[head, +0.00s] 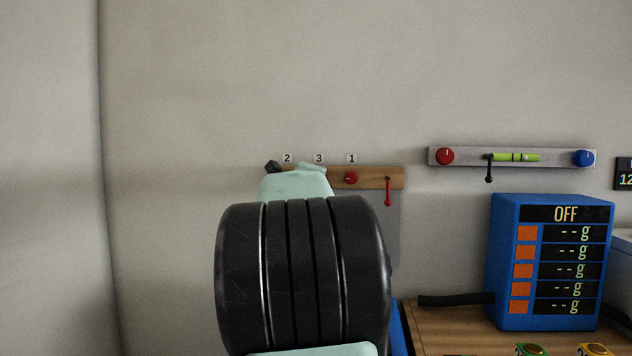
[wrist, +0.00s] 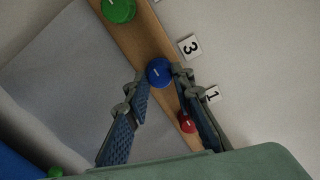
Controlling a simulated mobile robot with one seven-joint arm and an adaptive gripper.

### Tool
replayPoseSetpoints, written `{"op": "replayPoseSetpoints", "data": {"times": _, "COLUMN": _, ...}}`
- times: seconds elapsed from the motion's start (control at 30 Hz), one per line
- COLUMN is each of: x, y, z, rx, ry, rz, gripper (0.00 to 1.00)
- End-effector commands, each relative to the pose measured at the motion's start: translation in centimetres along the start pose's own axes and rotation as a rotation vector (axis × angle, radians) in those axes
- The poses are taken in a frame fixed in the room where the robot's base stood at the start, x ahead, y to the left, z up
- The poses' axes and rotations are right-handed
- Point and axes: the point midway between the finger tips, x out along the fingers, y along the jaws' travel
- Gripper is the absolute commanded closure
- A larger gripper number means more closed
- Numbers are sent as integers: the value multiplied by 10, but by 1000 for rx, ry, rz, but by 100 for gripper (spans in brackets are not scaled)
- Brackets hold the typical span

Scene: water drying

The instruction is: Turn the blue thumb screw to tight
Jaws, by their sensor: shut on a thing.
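The blue thumb screw (wrist: 159,72) sits on the wooden strip (wrist: 150,42) on the wall, near the label 3. It has a short white mark on its face. My gripper (wrist: 157,80) has one finger on each side of this screw, and its fingertips are shut on it. In the head view my arm hides this screw; the wooden strip (head: 405,178) shows to the right of my arm. Another blue knob (head: 583,158) is on a grey metal rail farther right.
A green knob (wrist: 118,8) and a red knob (wrist: 187,122) flank the blue screw on the strip. A red lever (head: 388,190) hangs at its right end. A grey rail (head: 470,157) and a blue scale display (head: 550,265) reading OFF are at right.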

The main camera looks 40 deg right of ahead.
Motion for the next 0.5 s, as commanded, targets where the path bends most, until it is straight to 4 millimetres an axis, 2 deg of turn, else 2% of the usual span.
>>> {"op": "replayPoseSetpoints", "data": {"times": 0.33, "x": 0, "y": 1, "z": 0, "rx": 1, "ry": 0, "rz": 1, "gripper": 100}}
{"op": "replayPoseSetpoints", "data": {"times": 0.37, "x": 0, "y": 1, "z": 0, "rx": 1, "ry": 0, "rz": 1, "gripper": 75}}
{"op": "replayPoseSetpoints", "data": {"times": 0.5, "x": 0, "y": 0, "z": 0, "rx": 0, "ry": 0, "rz": 1, "gripper": 60}}
